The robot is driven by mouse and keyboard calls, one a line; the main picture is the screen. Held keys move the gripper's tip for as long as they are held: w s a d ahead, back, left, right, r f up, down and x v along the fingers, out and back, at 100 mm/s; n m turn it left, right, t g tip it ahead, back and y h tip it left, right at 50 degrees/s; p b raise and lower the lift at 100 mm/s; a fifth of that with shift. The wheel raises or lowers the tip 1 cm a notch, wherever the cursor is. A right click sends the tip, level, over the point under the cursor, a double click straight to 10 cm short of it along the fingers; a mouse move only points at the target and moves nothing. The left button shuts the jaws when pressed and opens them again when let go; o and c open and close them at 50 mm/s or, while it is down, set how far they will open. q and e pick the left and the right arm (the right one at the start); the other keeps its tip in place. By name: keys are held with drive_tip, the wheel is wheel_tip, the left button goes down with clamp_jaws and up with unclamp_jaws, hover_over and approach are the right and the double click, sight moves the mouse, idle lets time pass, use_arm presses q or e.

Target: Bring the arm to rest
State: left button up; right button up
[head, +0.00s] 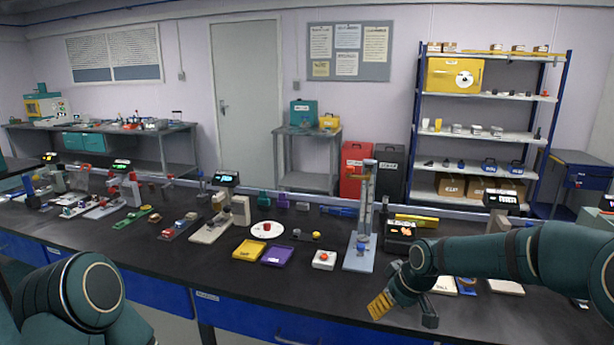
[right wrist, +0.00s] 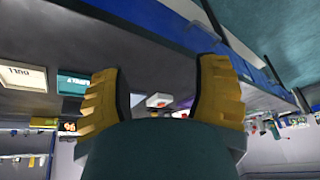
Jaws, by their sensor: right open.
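My right arm (head: 490,258) comes in from the right in the head view, reaching over the dark bench. Its gripper (head: 405,308) is over the front part of the bench, near the front edge. In the right wrist view, the two yellow ridged fingers of the right gripper (right wrist: 158,98) stand wide apart with nothing between them. My left arm (head: 75,300) shows only as a rounded dark-green link at the lower left. Its gripper is out of view.
Left of the right gripper are a grey upright stand (head: 362,225), a white block with a red knob (head: 324,260), a purple tray (head: 277,254) and a yellow tray (head: 249,250). Pale plates (head: 505,287) lie under my right forearm. The bench front at centre is bare.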

drive_tip(key=s+a+f+m+y, duration=0.15)
drive_tip(key=a+f, duration=0.25)
drive_tip(key=f, duration=0.5)
drive_tip(key=s+a+f+m+g, duration=0.1)
drive_tip(key=s+a+f+m, duration=0.1)
drive_tip(key=s+f, duration=0.6)
drive_tip(key=s+a+f+m+g, duration=0.1)
drive_tip(key=s+a+f+m, duration=0.2)
drive_tip(key=s+f, duration=0.4)
drive_tip(key=s, duration=0.8)
drive_tip(key=shift+s+f, duration=0.2)
drive_tip(key=shift+f, duration=0.15)
